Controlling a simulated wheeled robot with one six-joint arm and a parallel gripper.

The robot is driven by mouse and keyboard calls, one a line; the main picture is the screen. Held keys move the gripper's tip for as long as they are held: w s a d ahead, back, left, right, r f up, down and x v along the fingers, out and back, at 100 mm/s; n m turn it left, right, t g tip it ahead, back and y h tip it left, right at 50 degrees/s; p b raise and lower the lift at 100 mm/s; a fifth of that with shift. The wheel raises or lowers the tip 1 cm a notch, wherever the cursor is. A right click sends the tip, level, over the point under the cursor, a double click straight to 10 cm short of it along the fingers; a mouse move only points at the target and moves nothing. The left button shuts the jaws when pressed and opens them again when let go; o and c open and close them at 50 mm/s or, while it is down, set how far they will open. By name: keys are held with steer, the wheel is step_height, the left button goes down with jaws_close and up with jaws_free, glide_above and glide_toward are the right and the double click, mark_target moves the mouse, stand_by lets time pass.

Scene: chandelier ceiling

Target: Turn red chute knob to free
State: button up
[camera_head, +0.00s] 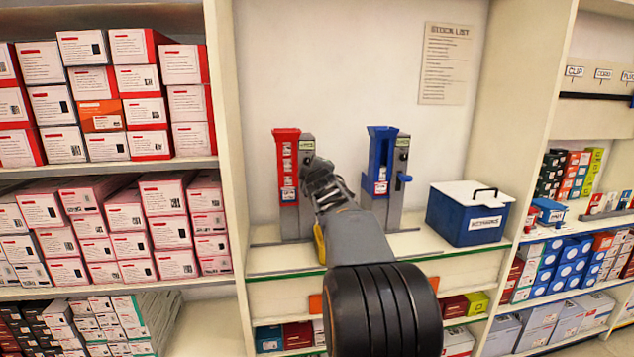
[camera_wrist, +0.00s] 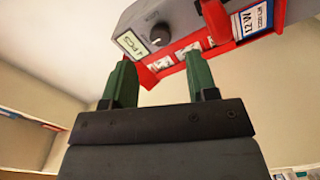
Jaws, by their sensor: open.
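The red chute (camera_head: 287,160) stands on the shelf counter, fixed beside a grey upright housing (camera_head: 306,215). In the wrist view the red chute (camera_wrist: 275,17) runs across the top right with cards or packets in it. The grey housing (camera_wrist: 185,12) shows a small pale label (camera_wrist: 131,43) and a round dark knob (camera_wrist: 159,35). I see no clearly red knob; my gripper covers the housing's side in the head view. My gripper (camera_wrist: 157,58) is open, its green fingers pointing toward the housing with nothing between them. Contact cannot be told. A dark green piece near the right finger is unclear.
A blue chute (camera_head: 381,155) with a blue side knob (camera_head: 404,178) stands just right of my arm. A blue box with a white lid (camera_head: 468,215) is farther right. Shelves of cartons (camera_head: 110,215) stand left.

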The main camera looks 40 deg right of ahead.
steer(key=v, duration=0.7)
steer(key=shift+s, duration=0.3)
steer(key=shift+a, duration=0.1)
step_height(320, 180, down, 8)
steer(key=s+m+g, duration=0.3)
steer(key=m+g, duration=0.1)
steer(key=m, duration=0.1)
steer(key=s+a+f+m+g+y+p, duration=0.3)
steer(key=s+a+f+m+g+p, duration=0.1)
steer(key=s+a+f+p, duration=0.15)
steer(key=s+a+r+g+y+p, duration=0.2)
steer(key=s+a+p, duration=0.4)
steer(key=a, duration=0.4)
steer(key=s+a+r+g+y+p, duration=0.2)
steer(key=s+a+r+p, duration=0.2)
steer(key=s+a+p, duration=0.3)
steer(key=a+p, duration=0.1)
steer(key=a, duration=0.2)
steer(key=shift+r+g+y, duration=0.3)
steer(key=shift+r+y, duration=0.1)
steer(key=shift+a, duration=0.1)
